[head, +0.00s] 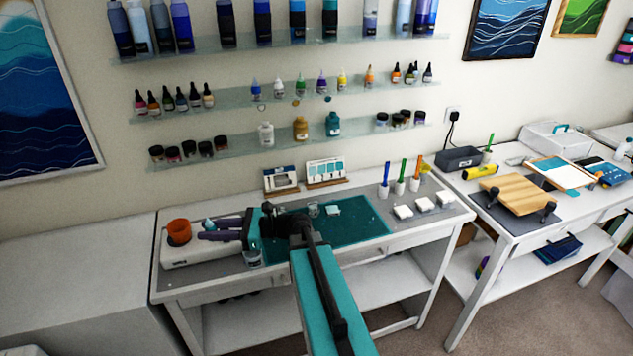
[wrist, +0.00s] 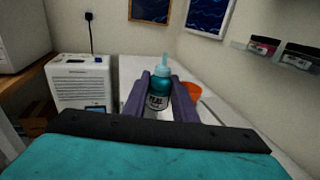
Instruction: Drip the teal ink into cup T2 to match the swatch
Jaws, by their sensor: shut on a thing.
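My gripper (head: 220,229) reaches left with two purple fingers, over the left end of the bench. In the wrist view my gripper (wrist: 159,100) is shut on a teal ink bottle (wrist: 157,101). The bottle is upright, with a pale nozzle pointing up and a partly readable label. In the head view the bottle (head: 208,223) is mostly hidden by the fingers. A small clear cup (head: 313,209) stands on the teal mat (head: 358,226), well right of the gripper; I cannot read any T2 mark. Two display cards (head: 326,171) with colour patches stand behind the mat.
An orange cup (head: 179,230) stands on a white device (head: 200,248) beside the gripper. A clear container with teal at its base (head: 252,254) stands near the bench's front. White cups with coloured sticks (head: 400,184) and white blocks (head: 424,205) stand right. Shelves hang above.

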